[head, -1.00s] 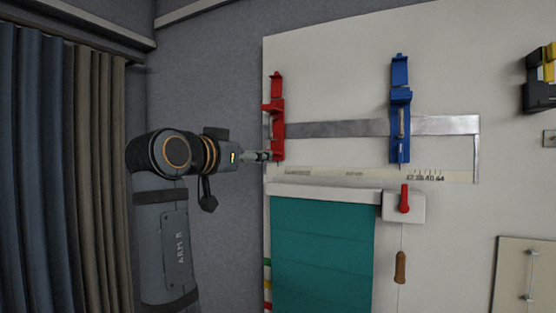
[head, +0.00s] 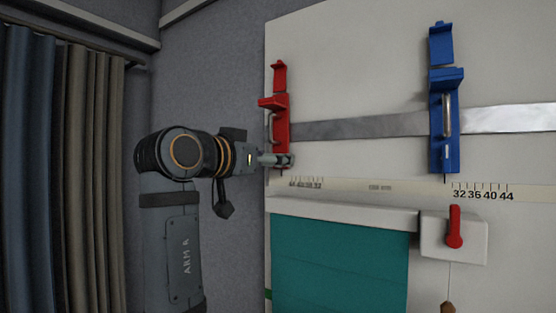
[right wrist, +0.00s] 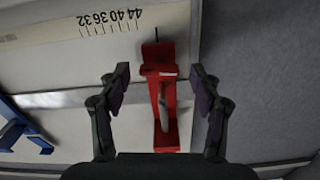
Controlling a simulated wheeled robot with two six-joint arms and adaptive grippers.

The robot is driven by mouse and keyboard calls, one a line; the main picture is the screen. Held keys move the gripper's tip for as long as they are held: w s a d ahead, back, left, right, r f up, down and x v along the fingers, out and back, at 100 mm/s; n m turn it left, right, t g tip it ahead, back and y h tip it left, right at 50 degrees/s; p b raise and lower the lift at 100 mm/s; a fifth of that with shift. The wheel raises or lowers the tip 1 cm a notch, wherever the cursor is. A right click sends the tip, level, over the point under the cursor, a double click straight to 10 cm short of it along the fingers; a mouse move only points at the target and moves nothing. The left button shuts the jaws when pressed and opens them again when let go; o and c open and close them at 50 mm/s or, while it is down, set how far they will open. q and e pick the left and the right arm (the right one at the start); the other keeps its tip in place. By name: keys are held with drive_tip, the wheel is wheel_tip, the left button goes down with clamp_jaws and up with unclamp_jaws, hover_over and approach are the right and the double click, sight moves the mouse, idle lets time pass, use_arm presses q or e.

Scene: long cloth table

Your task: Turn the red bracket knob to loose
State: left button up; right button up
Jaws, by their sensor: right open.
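The red bracket (head: 280,120) is upright at the left edge of the pale board, on a grey metal bar (head: 365,125). In the right wrist view, the red bracket (right wrist: 163,100) appears upside down between the spread fingers of my open gripper (right wrist: 160,75), with gaps on both sides. My left gripper is not in view.
A blue bracket (head: 444,120) is on the same bar to the right. Below are a printed scale (head: 480,192), a white box with a red lever (head: 454,227) and a teal panel (head: 340,260). Curtains (head: 60,170) hang at the left.

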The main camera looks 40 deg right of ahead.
drive_tip(key=shift+s+a+r, duration=0.1)
drive_tip(key=shift+a, duration=0.1)
drive_tip(key=shift+d, duration=0.15)
drive_tip(key=c, duration=1.1)
drive_tip(key=shift+n, duration=0.7)
drive_tip(key=shift+c, duration=0.2)
drive_tip(key=o, duration=1.1)
drive_tip(key=shift+o, duration=0.2)
wheel_tip(320, 180, up, 10)
